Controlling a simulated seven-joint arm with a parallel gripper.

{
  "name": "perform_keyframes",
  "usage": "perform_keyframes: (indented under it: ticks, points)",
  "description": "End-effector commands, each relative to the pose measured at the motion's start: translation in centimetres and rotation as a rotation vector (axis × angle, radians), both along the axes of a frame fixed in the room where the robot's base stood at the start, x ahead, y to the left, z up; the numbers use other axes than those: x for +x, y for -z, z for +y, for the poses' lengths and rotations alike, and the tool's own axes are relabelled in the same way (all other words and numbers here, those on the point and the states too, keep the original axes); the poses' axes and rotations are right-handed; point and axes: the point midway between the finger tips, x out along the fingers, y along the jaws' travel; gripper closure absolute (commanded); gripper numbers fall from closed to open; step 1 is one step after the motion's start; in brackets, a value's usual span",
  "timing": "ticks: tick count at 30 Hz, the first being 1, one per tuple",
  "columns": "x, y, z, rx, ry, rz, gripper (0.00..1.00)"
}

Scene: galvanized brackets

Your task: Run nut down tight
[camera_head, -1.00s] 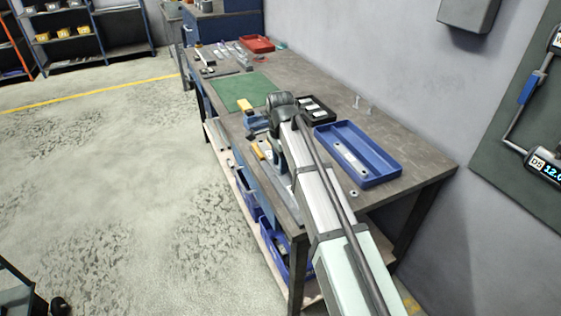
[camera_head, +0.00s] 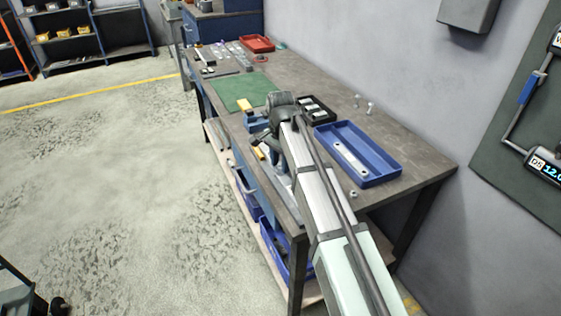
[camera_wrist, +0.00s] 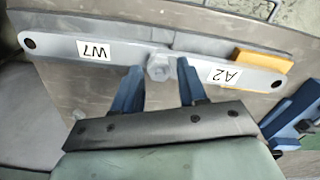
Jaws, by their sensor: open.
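In the wrist view, two flat grey galvanized strips meet end to end or overlap: one labelled W7 (camera_wrist: 66,47), one labelled A2 (camera_wrist: 238,73). A grey hex nut (camera_wrist: 160,67) sits at their joint; whether it is seated tight cannot be told. My gripper (camera_wrist: 160,75) has two blue fingers, spread apart, one on each side of the nut. Contact with the nut is not clear. In the head view my arm hides the joint and the nut.
A yellow block (camera_wrist: 262,62) lies along the A2 strip, and a blue fixture (camera_wrist: 295,112) stands at right. On the bench are a blue tray (camera_head: 372,178), a black tray (camera_head: 318,109), a green mat (camera_head: 240,92), upright bolts (camera_head: 371,107) and a loose nut (camera_head: 354,194).

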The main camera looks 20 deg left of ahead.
Motion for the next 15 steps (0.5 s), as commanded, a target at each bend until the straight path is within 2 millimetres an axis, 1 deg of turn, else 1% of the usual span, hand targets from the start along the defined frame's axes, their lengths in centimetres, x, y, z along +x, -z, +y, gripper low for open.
perform_keyframes:
  ticks: [15]
  points:
    - [0.00, 0.00, 0.00, 0.000, -0.294, 0.000, 0.58]
